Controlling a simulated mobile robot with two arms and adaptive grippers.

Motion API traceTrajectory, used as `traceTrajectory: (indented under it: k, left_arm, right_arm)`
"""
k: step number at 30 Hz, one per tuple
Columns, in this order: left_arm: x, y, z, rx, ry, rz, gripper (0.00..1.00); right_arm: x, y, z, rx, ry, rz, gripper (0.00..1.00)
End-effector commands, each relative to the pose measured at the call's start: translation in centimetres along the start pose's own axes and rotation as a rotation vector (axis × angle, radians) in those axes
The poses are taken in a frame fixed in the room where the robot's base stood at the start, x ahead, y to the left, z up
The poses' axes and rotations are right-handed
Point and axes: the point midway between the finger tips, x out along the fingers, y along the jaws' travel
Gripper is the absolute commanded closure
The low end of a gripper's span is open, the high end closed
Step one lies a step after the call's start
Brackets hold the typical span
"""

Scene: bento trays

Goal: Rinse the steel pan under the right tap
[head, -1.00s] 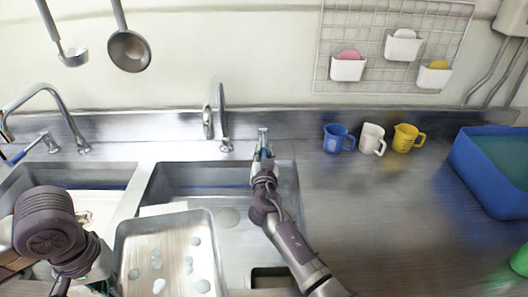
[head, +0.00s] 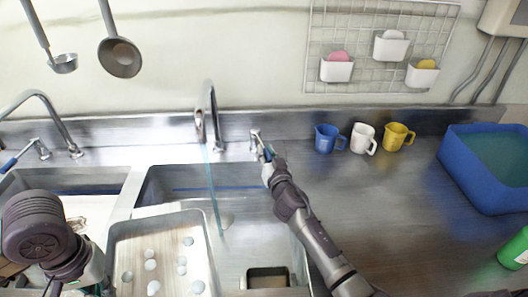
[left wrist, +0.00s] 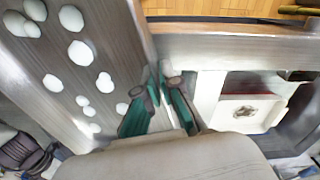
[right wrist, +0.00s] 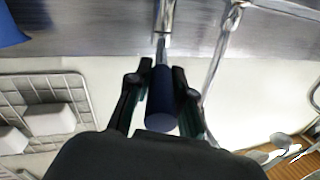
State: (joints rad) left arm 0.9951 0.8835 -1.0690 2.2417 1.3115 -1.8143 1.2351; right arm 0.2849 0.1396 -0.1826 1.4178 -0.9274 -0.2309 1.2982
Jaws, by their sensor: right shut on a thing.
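The steel pan (head: 165,225), spotted with white blobs, is at the front left of the right basin. In the left wrist view the pan (left wrist: 60,75) fills the left side. My left gripper (left wrist: 160,85) has its fingers on either side of the pan's rim, closed on it. The right tap (head: 212,105) stands behind the basin, and a thin water stream (head: 214,190) falls from it, just right of the pan. My right gripper (head: 267,165) is shut on the blue-ended tap lever (right wrist: 161,98) beside that tap.
The right basin (head: 245,225) has open room right of the pan. A left tap (head: 60,125) stands at the left. Blue, white and yellow mugs (head: 325,140) stand along the back right, with a blue tub (head: 470,175) beyond. The middle counter (head: 390,220) is clear.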

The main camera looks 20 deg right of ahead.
Motion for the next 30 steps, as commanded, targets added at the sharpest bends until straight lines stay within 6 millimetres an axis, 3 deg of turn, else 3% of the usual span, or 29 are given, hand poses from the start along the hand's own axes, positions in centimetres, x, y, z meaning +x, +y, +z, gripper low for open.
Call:
traceTrajectory:
  k: [2,3,7,19,30]
  left_arm:
    - [-0.1,0.0,0.0,0.0,0.002,0.002,1.0]
    - [-0.1,0.0,0.0,0.0,0.002,0.002,1.0]
    - [-0.1,0.0,0.0,0.0,0.002,0.002,1.0]
    - [-0.1,0.0,0.0,0.0,0.002,0.002,1.0]
    - [-0.1,0.0,0.0,0.0,0.002,0.002,1.0]
  right_arm:
    - [0.0,0.0,0.1,-0.001,-0.002,0.001,1.0]
    - [0.0,0.0,0.1,-0.001,-0.002,0.002,0.74]
    - [0.0,0.0,0.1,-0.001,-0.001,0.001,0.53]
    - [-0.8,0.0,0.1,-0.001,-0.001,0.001,0.53]
    - [-7.8,0.0,0.2,0.002,-0.003,0.002,0.53]
